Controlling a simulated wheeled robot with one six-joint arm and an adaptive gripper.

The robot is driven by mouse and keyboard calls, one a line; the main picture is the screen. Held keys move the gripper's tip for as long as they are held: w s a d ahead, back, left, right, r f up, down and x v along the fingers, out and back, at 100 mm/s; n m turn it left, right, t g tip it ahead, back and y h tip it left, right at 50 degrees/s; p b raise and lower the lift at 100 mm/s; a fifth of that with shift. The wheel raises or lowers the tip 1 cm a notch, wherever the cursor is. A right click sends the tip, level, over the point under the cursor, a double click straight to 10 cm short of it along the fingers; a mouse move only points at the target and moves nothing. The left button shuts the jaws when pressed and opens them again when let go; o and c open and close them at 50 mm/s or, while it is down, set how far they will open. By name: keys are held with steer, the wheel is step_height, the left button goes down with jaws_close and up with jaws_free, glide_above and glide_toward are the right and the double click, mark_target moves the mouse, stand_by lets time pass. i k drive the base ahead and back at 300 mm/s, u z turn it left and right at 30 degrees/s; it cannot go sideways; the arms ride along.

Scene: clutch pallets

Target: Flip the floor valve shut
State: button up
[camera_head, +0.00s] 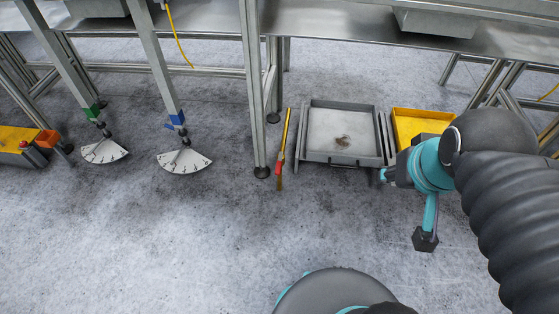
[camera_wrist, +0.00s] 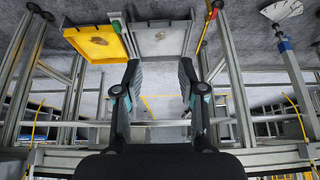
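A thin yellow pipe (camera_head: 287,133) with a red handle-like part (camera_head: 281,161) lies along the floor, just left of the grey tray. I take this to be the floor valve; the red part looks roughly in line with the pipe, but it is too small to be sure. The yellow and red pipe also shows near the top of the wrist view (camera_wrist: 208,24), right of the fingers. My gripper (camera_wrist: 160,78) is open and empty, its two fingers apart and away from the pipe. In the head view, my arm is at the right and the fingers are not clear.
A grey tray (camera_head: 344,158) with a brown stain and a yellow tray (camera_head: 395,128) stand right of the pipe. A metal table leg (camera_head: 254,100) stands close on its left. Two white dial plates (camera_head: 105,151) (camera_head: 185,164) lie farther left. The floor in front is clear.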

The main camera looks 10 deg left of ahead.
mark_target(278, 163)
steer(key=z, duration=0.25)
steer(key=k, duration=0.65)
steer(key=z, duration=0.6)
steer(key=k, duration=0.7)
steer(key=u, duration=0.3)
steer(key=i, duration=0.55)
steer(key=u, duration=0.8)
steer(key=i, duration=1.05)
steer(key=z, duration=0.2)
